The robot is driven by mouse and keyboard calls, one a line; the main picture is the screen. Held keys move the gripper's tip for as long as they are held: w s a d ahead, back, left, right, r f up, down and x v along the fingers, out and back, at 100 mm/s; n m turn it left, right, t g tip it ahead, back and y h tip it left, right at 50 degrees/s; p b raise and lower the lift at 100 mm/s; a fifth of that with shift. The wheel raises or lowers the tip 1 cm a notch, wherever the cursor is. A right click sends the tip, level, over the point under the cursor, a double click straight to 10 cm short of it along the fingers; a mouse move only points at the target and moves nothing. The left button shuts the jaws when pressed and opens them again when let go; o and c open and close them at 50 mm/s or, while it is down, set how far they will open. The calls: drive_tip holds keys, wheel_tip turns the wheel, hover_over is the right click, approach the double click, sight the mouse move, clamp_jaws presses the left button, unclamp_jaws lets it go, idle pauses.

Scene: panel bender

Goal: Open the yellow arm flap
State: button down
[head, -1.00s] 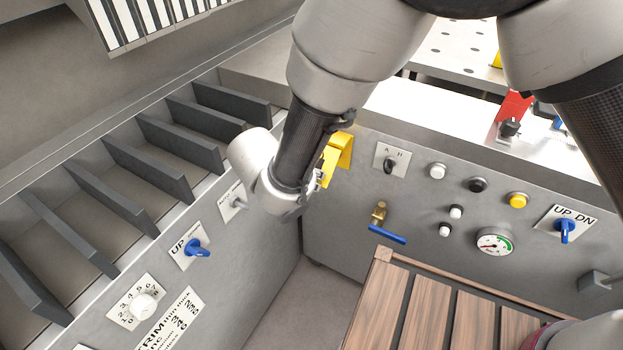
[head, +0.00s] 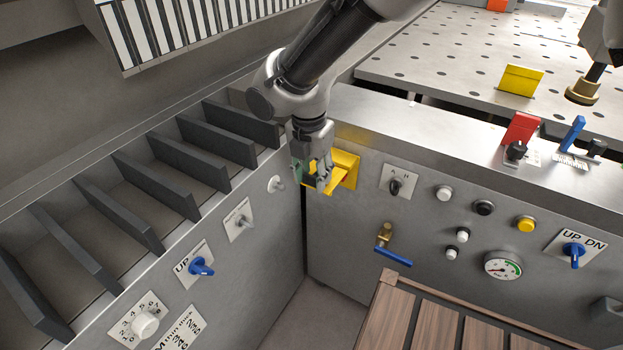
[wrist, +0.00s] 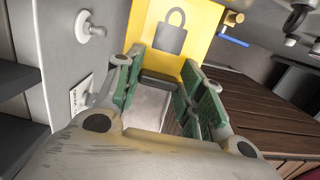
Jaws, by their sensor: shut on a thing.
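The yellow arm flap (head: 348,170) is at the left end of the grey control panel, near the inside corner. In the wrist view the yellow plate (wrist: 150,32) with a grey padlock symbol fills the top middle. My gripper (head: 320,182) is at the flap, with its fingers over the flap's front part. In the wrist view my gripper (wrist: 163,85) has its green finger pads on either side of the plate's near end, with a dark edge between them. It is shut on the flap; the exact contact is partly hidden.
Right of the flap are a black selector (head: 395,187), a brass valve with a blue handle (head: 393,255), buttons and a gauge (head: 502,266). Dark upright fins (head: 160,184) line the left side. A slatted wooden surface (head: 430,318) lies below right.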

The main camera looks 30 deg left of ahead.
drive_tip(key=shift+w+r, duration=0.4)
drive_tip(key=shift+r, duration=0.05)
drive_tip(key=c, duration=0.9)
unclamp_jaws()
drive_tip(key=shift+w, duration=0.1)
drive_tip(key=shift+f, duration=0.1)
drive_tip(key=r, duration=0.4)
drive_tip(key=s+r, duration=0.1)
drive_tip(key=r, duration=0.7)
drive_tip(key=shift+s, duration=0.2)
